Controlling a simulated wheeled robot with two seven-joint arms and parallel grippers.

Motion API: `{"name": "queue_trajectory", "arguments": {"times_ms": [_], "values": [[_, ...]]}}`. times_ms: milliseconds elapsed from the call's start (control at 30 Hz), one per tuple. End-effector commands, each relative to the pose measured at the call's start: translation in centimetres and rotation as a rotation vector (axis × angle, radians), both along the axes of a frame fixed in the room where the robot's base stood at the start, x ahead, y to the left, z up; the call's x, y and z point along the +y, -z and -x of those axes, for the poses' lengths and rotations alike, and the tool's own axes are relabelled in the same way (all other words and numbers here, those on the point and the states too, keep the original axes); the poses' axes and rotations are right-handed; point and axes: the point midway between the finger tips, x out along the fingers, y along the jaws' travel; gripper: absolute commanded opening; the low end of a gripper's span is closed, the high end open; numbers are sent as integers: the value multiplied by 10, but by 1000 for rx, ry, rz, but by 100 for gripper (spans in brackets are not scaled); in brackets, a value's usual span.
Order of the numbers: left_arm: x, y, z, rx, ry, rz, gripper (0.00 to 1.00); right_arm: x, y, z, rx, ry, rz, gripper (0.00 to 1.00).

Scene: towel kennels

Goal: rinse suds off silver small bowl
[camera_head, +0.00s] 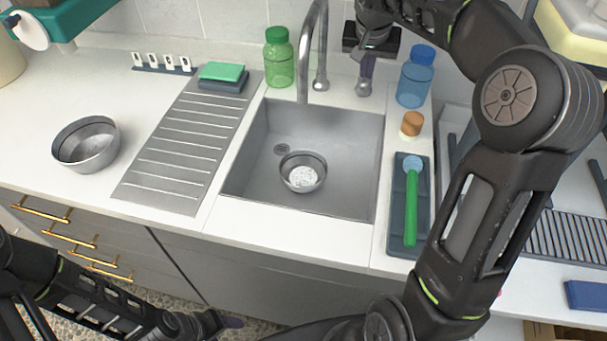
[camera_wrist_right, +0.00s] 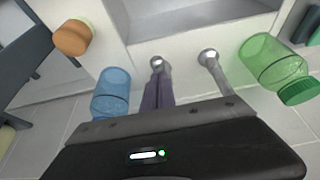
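The silver small bowl (camera_head: 288,163) sits upright in the sink basin (camera_head: 345,150), with white suds (camera_head: 303,177) inside. The chrome tap (camera_head: 305,70) arches over the back of the sink; no water stream is visible. My right gripper (camera_head: 366,72) points down behind the sink's back right corner. Its purple fingers (camera_wrist_right: 158,92) look closed around an upright chrome tap handle (camera_wrist_right: 157,63), which they mostly hide. A second chrome post (camera_wrist_right: 209,56) stands beside it. My left gripper (camera_head: 230,322) is low in front of the counter, far from the bowl; its finger opening is unclear.
A larger metal bowl (camera_head: 75,150) stands on the left counter. A green bottle (camera_head: 279,65) and blue bottle (camera_head: 415,82) flank the tap. Sponges (camera_head: 222,72) lie on the drainboard (camera_head: 165,175). A green-handled brush (camera_head: 411,205) lies in a dark tray (camera_head: 395,235) at right.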

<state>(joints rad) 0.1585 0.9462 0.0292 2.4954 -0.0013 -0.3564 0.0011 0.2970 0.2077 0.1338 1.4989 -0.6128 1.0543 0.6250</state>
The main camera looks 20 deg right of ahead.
Motion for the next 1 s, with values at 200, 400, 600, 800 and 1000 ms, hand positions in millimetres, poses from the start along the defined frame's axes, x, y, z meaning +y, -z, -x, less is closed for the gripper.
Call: {"name": "queue_trajectory", "arguments": {"times_ms": [200,400,600,800,1000], "values": [[0,9,0,0,0,0,63,0,11,0,0,0,0,0],[0,15,0,0,0,0,63,0,19,0,0,0,0,0],[0,22,0,0,0,0,63,0,27,0,0,0,0,0],[0,22,0,0,0,0,63,0,29,0,1,0,-1,0],[0,22,0,0,0,0,63,0,29,0,1,0,-1,0]]}}
